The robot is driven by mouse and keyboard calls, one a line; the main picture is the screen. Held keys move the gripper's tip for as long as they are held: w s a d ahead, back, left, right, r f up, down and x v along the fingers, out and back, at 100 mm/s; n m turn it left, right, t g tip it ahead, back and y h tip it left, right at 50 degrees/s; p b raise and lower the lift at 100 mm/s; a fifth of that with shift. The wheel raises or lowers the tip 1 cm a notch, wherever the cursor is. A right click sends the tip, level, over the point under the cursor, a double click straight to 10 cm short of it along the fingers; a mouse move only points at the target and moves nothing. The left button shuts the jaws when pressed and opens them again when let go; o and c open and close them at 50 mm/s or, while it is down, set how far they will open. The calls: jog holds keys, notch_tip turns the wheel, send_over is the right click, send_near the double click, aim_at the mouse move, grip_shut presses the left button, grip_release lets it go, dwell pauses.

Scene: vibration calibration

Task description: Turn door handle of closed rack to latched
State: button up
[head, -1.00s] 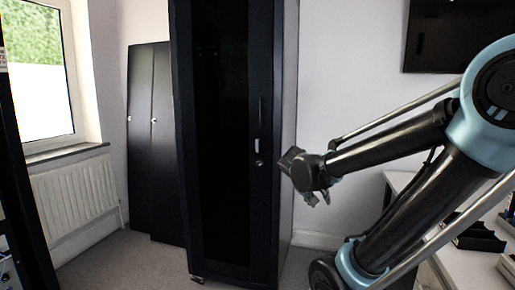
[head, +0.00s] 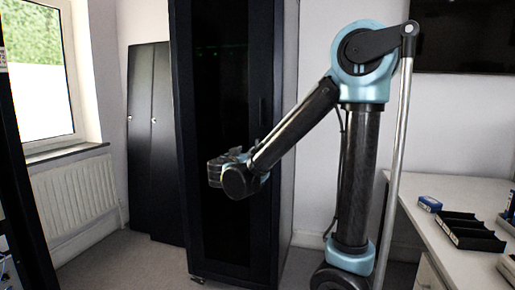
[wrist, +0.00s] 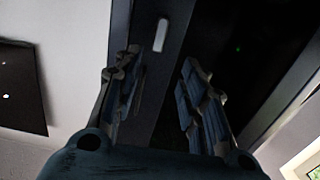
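The tall black rack (head: 220,90) stands in the middle of the head view with its dark door closed. Its door handle shows in the wrist view as a pale upright piece (wrist: 161,36) on the dark door frame; in the head view my arm covers the pale part. My gripper (head: 215,172) is in front of the door in the head view. In the wrist view its two fingers (wrist: 160,75) are spread apart with nothing between them. The handle lies beyond the fingertips, between their directions, apart from them.
A white desk (head: 440,262) with a black tray (head: 470,232) and a small blue box (head: 429,204) stands at the right. Black panels (head: 150,140) lean on the wall behind left, near a radiator (head: 75,195). Another dark rack edge (head: 25,190) is at far left.

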jog(key=x, duration=1.7)
jog(key=shift+w+d, duration=0.1)
grip_shut()
